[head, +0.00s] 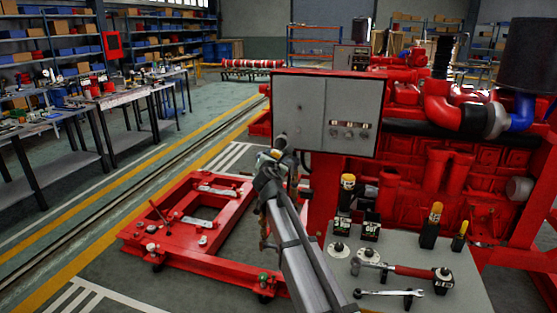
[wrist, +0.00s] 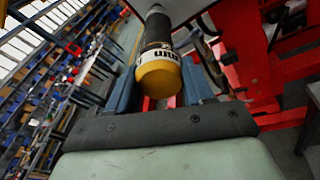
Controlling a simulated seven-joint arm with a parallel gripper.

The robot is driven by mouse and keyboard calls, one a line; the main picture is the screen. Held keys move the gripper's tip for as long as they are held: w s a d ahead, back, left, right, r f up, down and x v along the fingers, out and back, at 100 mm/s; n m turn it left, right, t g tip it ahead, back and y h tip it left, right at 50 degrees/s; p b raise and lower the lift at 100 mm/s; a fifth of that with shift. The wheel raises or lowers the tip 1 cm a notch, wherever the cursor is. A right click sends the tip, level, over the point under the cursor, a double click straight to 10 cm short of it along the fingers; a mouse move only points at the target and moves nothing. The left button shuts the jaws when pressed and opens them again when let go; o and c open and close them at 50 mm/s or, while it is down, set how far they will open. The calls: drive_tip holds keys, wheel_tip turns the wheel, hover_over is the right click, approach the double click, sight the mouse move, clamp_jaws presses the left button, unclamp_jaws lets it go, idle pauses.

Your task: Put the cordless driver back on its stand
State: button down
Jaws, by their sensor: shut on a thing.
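My gripper (head: 272,165) is raised in front of the grey control panel, left of the workbench. In the wrist view its two blue-grey fingers are shut on a dark cylindrical tool (wrist: 158,72) with a yellow end and a white lettered band, apparently the cordless driver. The tool is hard to make out in the head view. On the bench, a black labelled holder (head: 343,224) has a yellow-topped tool standing in it. Beside it, a second black holder (head: 371,228) looks empty. I cannot tell which one is the driver's stand.
The red engine (head: 440,165) and grey panel (head: 327,112) stand behind. A low red frame (head: 190,215) is on the floor at left.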

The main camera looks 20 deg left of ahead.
drive_tip(key=s+d+f+n+g+y, duration=0.2)
drive_tip(key=s+n+y, duration=0.1)
drive_tip(key=s+y, duration=0.3)
drive_tip(key=w+d+m+t+h, duration=0.15)
drive_tip(key=d+m+h, duration=0.55)
drive_tip(key=d, duration=3.6)
drive_tip(key=w+a+m+g+h, duration=0.25)
drive_tip(key=w+g+h, duration=0.35)
drive_tip(key=w, duration=0.4)
drive_tip(key=w+a+r+m+g+y, duration=0.1)
drive_tip(key=a+r+m+g+y, duration=0.4)
drive_tip(key=r+g, duration=0.4)
drive_tip(key=shift+a+r+m+g, duration=0.45)
drive_tip(key=shift+r+m, duration=0.3)
drive_tip(key=shift+m, duration=0.6)
drive_tip(key=shift+w, duration=0.15)
